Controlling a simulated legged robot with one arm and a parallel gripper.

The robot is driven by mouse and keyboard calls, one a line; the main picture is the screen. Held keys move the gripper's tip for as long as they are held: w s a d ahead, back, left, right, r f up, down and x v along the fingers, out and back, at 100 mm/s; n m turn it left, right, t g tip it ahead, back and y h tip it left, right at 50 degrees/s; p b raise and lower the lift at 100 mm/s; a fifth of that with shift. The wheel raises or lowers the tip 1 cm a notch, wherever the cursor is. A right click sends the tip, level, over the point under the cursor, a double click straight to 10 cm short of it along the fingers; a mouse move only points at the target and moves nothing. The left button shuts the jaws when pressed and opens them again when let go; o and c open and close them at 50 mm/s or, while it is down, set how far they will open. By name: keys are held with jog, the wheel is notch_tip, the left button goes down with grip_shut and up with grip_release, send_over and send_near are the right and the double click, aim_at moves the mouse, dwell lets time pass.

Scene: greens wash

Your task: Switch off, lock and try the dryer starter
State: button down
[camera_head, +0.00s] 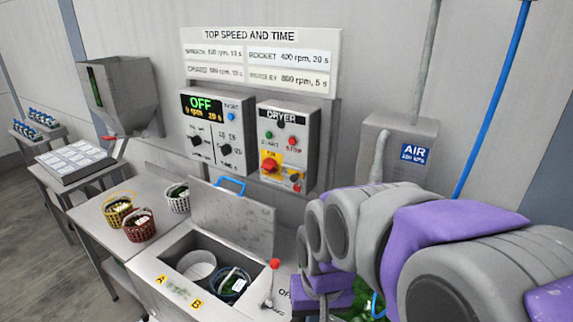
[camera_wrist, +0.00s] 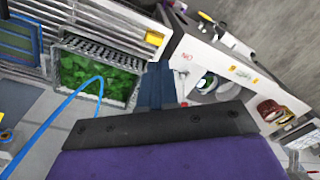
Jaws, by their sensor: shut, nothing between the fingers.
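The dryer starter box (camera_head: 288,145) hangs on the wall right of the spinner panel in the head view. It has a green START button (camera_head: 268,135), a red STOP button (camera_head: 292,142) and a red rotary handle (camera_head: 270,163) on a yellow plate. Small parts (camera_head: 295,179) sit at its lower right, too small to tell clearly. My gripper's dark blue fingers (camera_wrist: 156,86) are shut and empty in the wrist view, tilted over the machine side. The starter is not clearly seen there. In the head view my purple and grey arm stands at right, below and apart from the starter.
The spinner panel (camera_head: 214,128) reads OFF. The steel machine (camera_head: 170,292) has its lid (camera_head: 235,222) raised and a red-knobbed lever (camera_head: 274,264). Baskets stand on the left table. An air box (camera_head: 398,143) is at right. The wrist view shows a crate of greens (camera_wrist: 66,72) and a blue hose (camera_wrist: 65,98).

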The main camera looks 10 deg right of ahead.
aim_at(290, 173)
jog(key=w+d+r+m+t+p, duration=0.2)
jog(key=w+d+r, duration=0.2)
jog(key=w, duration=0.8)
jog(key=w+d+r+m+t+p, duration=0.25)
jog(key=w+d+r, duration=0.2)
jog(key=w, duration=0.65)
jog(key=w+d+r+m+t+p, duration=0.25)
jog(key=w+d, duration=0.25)
jog(key=w, duration=0.7)
jog(key=shift+g, duration=0.4)
jog(key=shift+w+a+f, duration=0.5)
jog(key=shift+w+f, duration=0.9)
jog(key=shift+w+a+f, duration=0.5)
jog(key=shift+w+f, duration=0.9)
jog(key=shift+w, duration=0.05)
jog(key=shift+w+a+f, duration=0.5)
jog(key=shift+w+f, duration=0.9)
jog(key=w+a+p, duration=0.1)
jog(key=w+a, duration=0.1)
jog(key=w, duration=0.1)
jog(key=shift+a, duration=0.3)
jog(key=shift+a+r, duration=0.1)
jog(key=shift+a, duration=0.05)
